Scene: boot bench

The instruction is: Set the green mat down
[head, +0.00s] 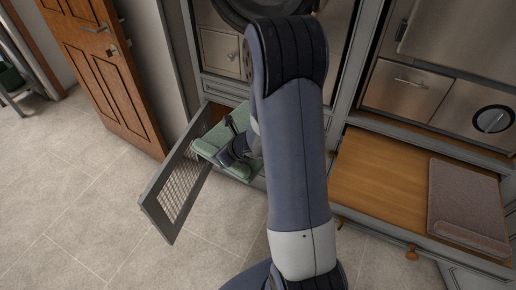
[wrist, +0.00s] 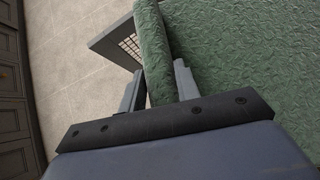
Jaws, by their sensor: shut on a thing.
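The green mat (head: 211,139) is at the mouth of a low compartment whose mesh door stands open. My gripper (head: 232,148) is at the mat, partly hidden behind my own arm. In the wrist view, my gripper (wrist: 159,80) has one finger on each side of the mat's thick rolled edge (wrist: 156,50) and is shut on it. The mat's flat textured sheet (wrist: 245,60) spreads to the right of that edge. I cannot tell whether the mat rests on the compartment floor.
The open mesh door (head: 178,185) juts out over the tiled floor, left of the mat. A wooden surface (head: 375,185) at right carries a grey-brown mat (head: 462,195) with a rolled edge. A brown panelled door (head: 105,70) stands at left. The tiled floor (head: 60,200) is clear.

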